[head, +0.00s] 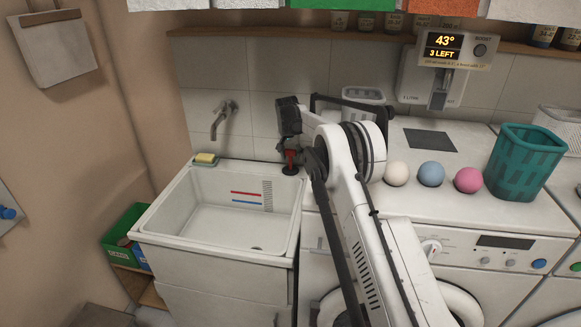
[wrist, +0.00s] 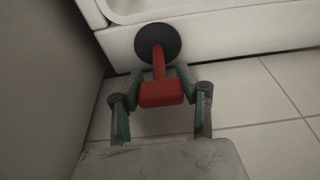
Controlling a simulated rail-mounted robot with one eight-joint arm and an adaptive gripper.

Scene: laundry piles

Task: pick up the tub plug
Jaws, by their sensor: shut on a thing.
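The tub plug has a red handle and a round black disc. In the wrist view the plug (wrist: 162,93) sits between the fingers of my gripper (wrist: 160,80), which is shut on its red handle, with the disc beyond the fingertips. In the head view the plug (head: 290,158) shows small and dark red, disc downward, at the back right corner of the white sink (head: 172,222). My gripper (head: 297,155) is partly hidden by my arm there. I cannot tell whether the disc touches the sink's rim.
A yellow sponge (head: 205,158) lies on the sink's back ledge below a wall tap (head: 222,118). White, blue and pink balls and a teal basket (head: 523,165) stand on the machine tops at right. A shelf (head: 350,35) runs above.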

